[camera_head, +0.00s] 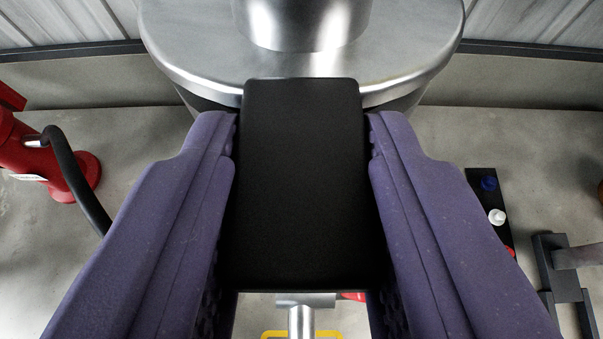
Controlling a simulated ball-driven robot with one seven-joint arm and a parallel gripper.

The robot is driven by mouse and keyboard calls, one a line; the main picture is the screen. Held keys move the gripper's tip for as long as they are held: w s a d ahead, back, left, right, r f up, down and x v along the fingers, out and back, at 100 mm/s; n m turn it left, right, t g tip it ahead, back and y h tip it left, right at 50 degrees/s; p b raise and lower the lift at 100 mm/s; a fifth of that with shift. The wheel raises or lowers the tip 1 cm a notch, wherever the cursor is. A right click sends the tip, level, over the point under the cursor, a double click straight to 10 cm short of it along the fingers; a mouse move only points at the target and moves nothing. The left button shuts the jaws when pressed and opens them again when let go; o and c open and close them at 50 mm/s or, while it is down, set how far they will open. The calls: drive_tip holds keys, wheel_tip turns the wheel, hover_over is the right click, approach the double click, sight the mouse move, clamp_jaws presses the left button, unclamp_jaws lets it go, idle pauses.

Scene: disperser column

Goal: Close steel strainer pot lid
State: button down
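A round steel plate or lid (190,50) with a broad rim fills the top of the view, and a steel cylinder (300,22) rises from its middle. I cannot tell from here whether this is the strainer pot's lid or whether it sits open or closed. My gripper (303,118) has two purple fingers spread wide, pointing up the picture toward the steel rim. A flat black block (303,185) lies between the fingers, very close to both. Its far end overlaps the near rim. Whether the fingers press on the block is not clear.
A red device (30,150) with a black hose (78,185) stands on the concrete floor at left. At right are a black strip with small coloured caps (490,205) and a dark metal frame (560,270). A steel post with a yellow part (300,320) shows at the bottom.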

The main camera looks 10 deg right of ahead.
drive_tip(key=shift+f, duration=0.4)
drive_tip(key=c, duration=0.8)
unclamp_jaws()
drive_tip(key=shift+o, duration=0.2)
drive_tip(key=shift+s+r, duration=0.25)
drive_tip(key=p+v, duration=0.2)
drive_tip(key=v, duration=0.5)
drive_tip(key=shift+s+r, duration=0.1)
drive_tip(key=shift+r, duration=0.2)
drive_tip(key=shift+a+r, duration=0.1)
